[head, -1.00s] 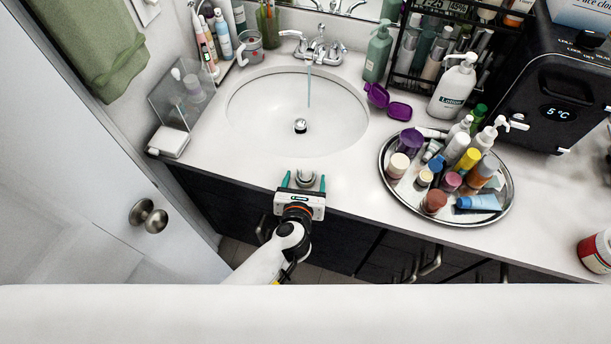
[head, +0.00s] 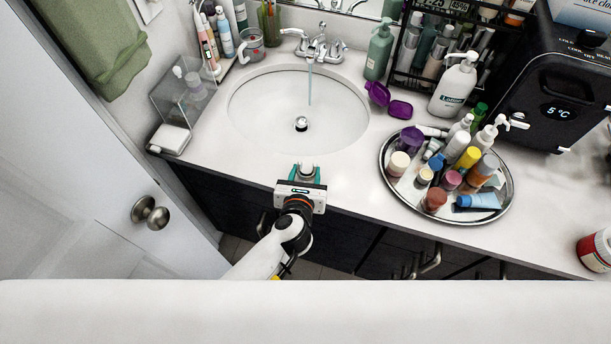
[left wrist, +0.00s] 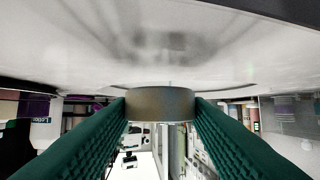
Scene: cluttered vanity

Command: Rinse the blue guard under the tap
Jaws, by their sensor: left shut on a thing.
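A small U-shaped guard (head: 307,168) is at the counter's front edge, below the sink basin (head: 270,112). It looks pale grey rather than blue. My left gripper (head: 306,174) is shut on it, with one teal finger on each side. In the left wrist view the guard (left wrist: 160,104) is a grey-brown curved band between the two ribbed fingers. I cannot tell whether it still touches the counter. The chrome tap (head: 318,46) stands behind the basin, and a thin water stream (head: 309,85) falls from it. My right gripper is not in view.
A round tray (head: 398,203) crowded with bottles and jars stands right of the basin. An open purple case (head: 400,109) and a lotion bottle (head: 452,90) are behind it. A clear box (head: 172,98) and a white box (head: 170,139) are at left. The basin is empty.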

